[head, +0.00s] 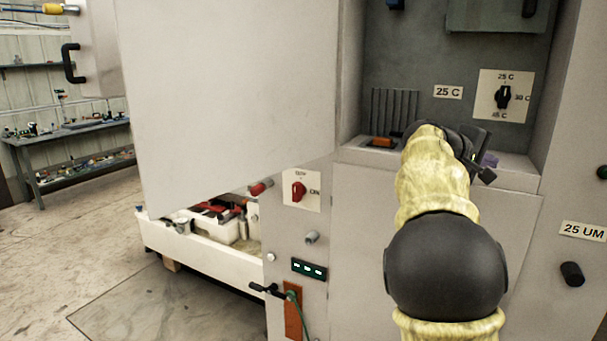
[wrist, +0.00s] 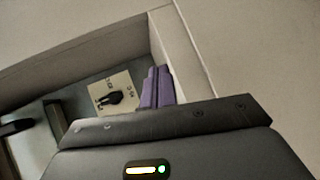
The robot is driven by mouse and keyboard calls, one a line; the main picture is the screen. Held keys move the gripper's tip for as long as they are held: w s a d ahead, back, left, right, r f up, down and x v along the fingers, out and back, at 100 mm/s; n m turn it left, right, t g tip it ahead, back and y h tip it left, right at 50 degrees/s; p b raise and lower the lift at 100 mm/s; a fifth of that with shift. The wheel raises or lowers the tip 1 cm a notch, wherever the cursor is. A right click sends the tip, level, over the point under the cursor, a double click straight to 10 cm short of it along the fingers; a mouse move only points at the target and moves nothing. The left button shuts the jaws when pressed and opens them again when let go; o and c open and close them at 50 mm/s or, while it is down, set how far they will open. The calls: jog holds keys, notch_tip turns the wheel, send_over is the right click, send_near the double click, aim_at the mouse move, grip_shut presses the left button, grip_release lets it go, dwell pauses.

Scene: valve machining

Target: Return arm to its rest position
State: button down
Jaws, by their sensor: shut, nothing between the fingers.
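My arm, in a yellow cover with a black joint, reaches up in the head view to an open cabinet recess. My gripper (head: 476,160) is at the recess's front edge, mostly hidden behind the wrist. It is shut and empty. In the wrist view the dark gripper body (wrist: 165,145) fills the bottom, with a lit indicator on it. A purple block (wrist: 157,88) stands in the recess beyond the gripper body, apart from the fingers as far as I can tell.
A black dial (head: 503,97) and a "25 C" label (head: 447,92) are on the recess's back wall. An orange item (head: 382,142) sits by a slotted holder. A large open door (head: 230,90) hangs left. A white tray (head: 205,252) stands low. Floor at far left is clear.

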jog(key=s+a+f+y+p, duration=0.1)
jog(key=s+a+f+y, duration=0.15)
jog(key=f, duration=0.35)
jog(key=s+a+f+g+y+p, duration=0.1)
jog(key=s+a+f+y, duration=0.15)
jog(key=f, duration=0.45)
jog(key=s+a+f+y+p, duration=0.1)
jog(key=s+a+f+y, duration=0.1)
jog(key=a+f+y, duration=0.3)
jog(key=s+a+f+m+g+y+p, duration=0.1)
jog(key=s+a+f+m+p, duration=0.1)
jog(key=s+a+f, duration=0.4)
jog(key=s+a+f+m+g+y+p, duration=0.1)
jog(key=s+a+f, duration=0.5)
jog(key=s, duration=0.7)
jog(key=shift+s+a+m+y+p, duration=0.25)
jog(key=shift+a+m+y+p, duration=0.35)
jog(key=shift+a, duration=0.35)
